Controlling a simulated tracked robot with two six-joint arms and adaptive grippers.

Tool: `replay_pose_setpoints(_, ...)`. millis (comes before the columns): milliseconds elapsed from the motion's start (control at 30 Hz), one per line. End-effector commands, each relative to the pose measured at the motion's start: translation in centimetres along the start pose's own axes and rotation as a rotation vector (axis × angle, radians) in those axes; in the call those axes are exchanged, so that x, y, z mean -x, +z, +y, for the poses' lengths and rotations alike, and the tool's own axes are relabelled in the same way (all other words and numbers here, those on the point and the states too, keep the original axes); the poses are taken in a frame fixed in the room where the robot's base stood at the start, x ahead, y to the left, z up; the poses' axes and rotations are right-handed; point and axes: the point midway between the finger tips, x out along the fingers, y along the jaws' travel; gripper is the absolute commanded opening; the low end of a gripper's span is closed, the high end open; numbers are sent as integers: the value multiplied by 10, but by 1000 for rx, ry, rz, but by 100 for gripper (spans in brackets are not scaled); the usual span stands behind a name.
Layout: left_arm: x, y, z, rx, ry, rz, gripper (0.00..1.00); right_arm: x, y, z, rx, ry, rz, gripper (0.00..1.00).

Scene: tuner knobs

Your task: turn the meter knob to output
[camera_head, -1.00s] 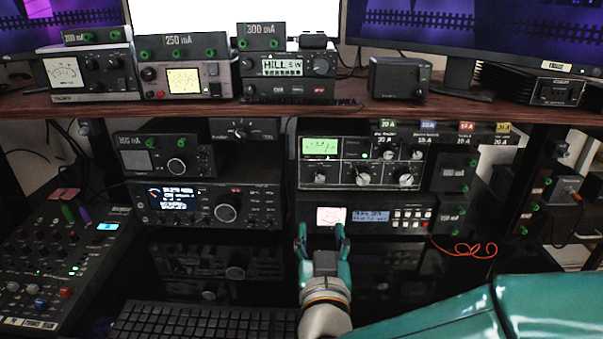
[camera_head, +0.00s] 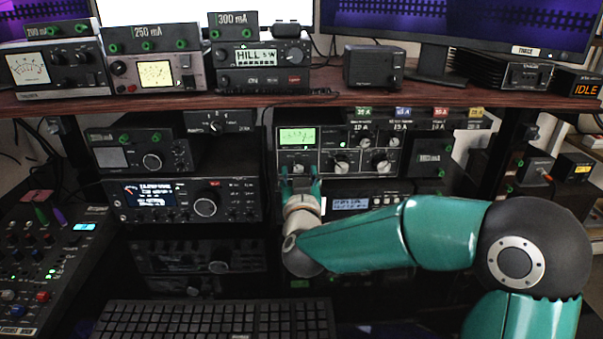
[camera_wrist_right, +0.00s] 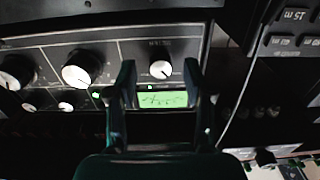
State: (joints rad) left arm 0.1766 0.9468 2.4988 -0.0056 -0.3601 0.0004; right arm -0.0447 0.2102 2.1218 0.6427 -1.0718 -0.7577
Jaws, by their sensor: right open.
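The tuner (camera_head: 334,163) is a dark panel unit with a lit green meter at its upper left. The meter knob (camera_head: 297,168) is the small white knob below that meter. My right gripper (camera_head: 300,181) is directly in front of it with its fingers apart. In the right wrist view, which shows the panel upside down, the meter knob (camera_wrist_right: 160,69) lies between the two open fingertips of the right gripper (camera_wrist_right: 160,72). Whether the fingers touch it cannot be told. The knob's label is too blurred to read. My left gripper is not in view.
Two larger white knobs (camera_head: 381,162) stand right of the meter knob. A radio (camera_head: 180,201) is at left, and a unit with a blue display (camera_head: 351,204) is below the tuner. A wooden shelf (camera_head: 330,98) with more gear runs above. A keyboard (camera_head: 215,319) lies in front.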

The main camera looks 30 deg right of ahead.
Motion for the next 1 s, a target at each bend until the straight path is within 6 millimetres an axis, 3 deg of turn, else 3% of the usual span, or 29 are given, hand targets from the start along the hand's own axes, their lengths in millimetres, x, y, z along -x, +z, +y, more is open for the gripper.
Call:
replay_pose_setpoints(133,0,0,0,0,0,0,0,-10,1,0,1,-1,-1,52)
replay_pose_setpoints(433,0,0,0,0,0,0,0,-11,0,0,1,-1,0,52)
replay_pose_setpoints(733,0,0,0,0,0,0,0,-11,0,0,1,0,0,2)
replay_pose_setpoints(833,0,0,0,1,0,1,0,-14,0,8,0,6,-1,0)
replay_pose_setpoints(1000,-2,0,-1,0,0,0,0,-12,0,3,-11,5,1,0)
